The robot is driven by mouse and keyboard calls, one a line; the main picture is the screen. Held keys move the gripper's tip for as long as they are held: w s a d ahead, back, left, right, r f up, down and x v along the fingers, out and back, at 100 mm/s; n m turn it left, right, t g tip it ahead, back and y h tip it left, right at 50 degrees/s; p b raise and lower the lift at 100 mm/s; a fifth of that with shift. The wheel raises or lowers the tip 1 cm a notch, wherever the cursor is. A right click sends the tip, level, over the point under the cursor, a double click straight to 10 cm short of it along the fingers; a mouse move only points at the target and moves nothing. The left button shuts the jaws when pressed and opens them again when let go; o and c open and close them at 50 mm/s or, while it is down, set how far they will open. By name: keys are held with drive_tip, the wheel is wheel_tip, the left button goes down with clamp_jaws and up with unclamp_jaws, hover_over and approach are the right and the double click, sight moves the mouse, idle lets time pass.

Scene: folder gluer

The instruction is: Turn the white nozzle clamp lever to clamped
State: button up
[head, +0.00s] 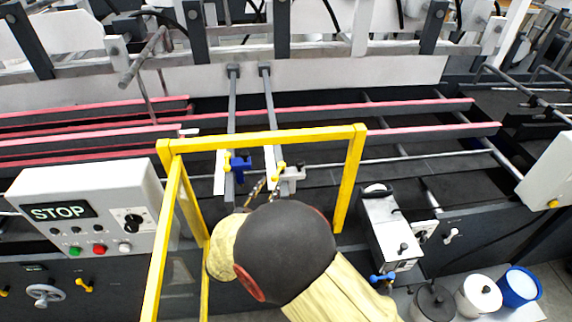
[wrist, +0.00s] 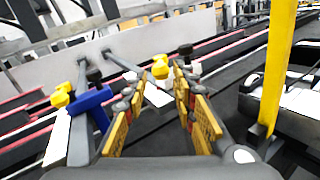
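The white nozzle clamp (head: 292,174) sits on the right one of two grey bars, beyond my gripper, with a yellow knob (head: 281,165) at its left. In the wrist view its yellow knob (wrist: 160,68) shows just past and between my fingertips, and its white body is partly hidden behind the right finger. My gripper (wrist: 154,90) is open and empty, short of the white clamp. I cannot tell the lever's exact angle.
A yellow guard frame (head: 262,138) arches around my arm; its right post (wrist: 278,70) stands right of my gripper. A STOP control panel (head: 85,210) is at left. A white box unit (head: 388,232) and several pots are at right. Pink-edged rails run behind.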

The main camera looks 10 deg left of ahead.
sight(280, 168)
drive_tip(key=x, duration=1)
drive_tip(key=shift+w, duration=0.15)
drive_tip(key=shift+c, duration=1.4)
drive_tip(key=c, duration=0.4)
drive_tip(key=shift+b, duration=0.3)
clamp_jaws()
